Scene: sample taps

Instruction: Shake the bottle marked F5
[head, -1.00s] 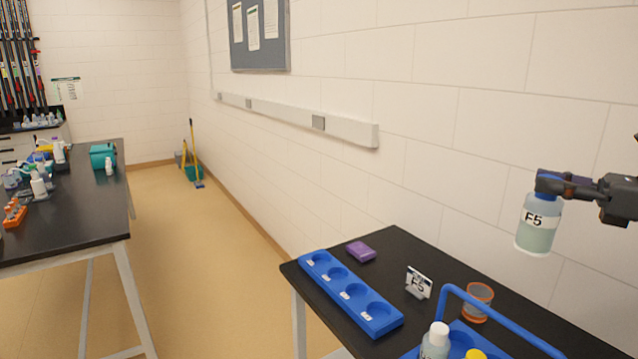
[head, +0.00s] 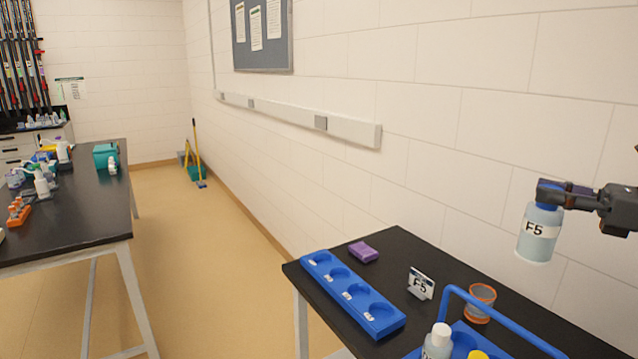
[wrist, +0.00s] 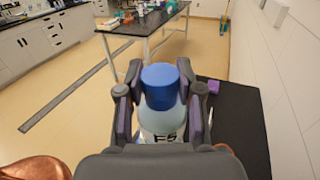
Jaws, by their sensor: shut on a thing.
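The bottle marked F5 (head: 538,236) has a blue cap, a white label and pale liquid. It hangs in the air above the right part of the near black table, tilted slightly in the head view. My gripper (head: 552,192) is shut on it at the cap and neck. In the wrist view the blue cap of the bottle (wrist: 160,86) sits between the two fingers of my gripper (wrist: 160,100), and the label is partly hidden by the gripper body. A small sign card reading F5 (head: 421,283) stands on the table below.
The white wall (head: 480,130) runs close behind.

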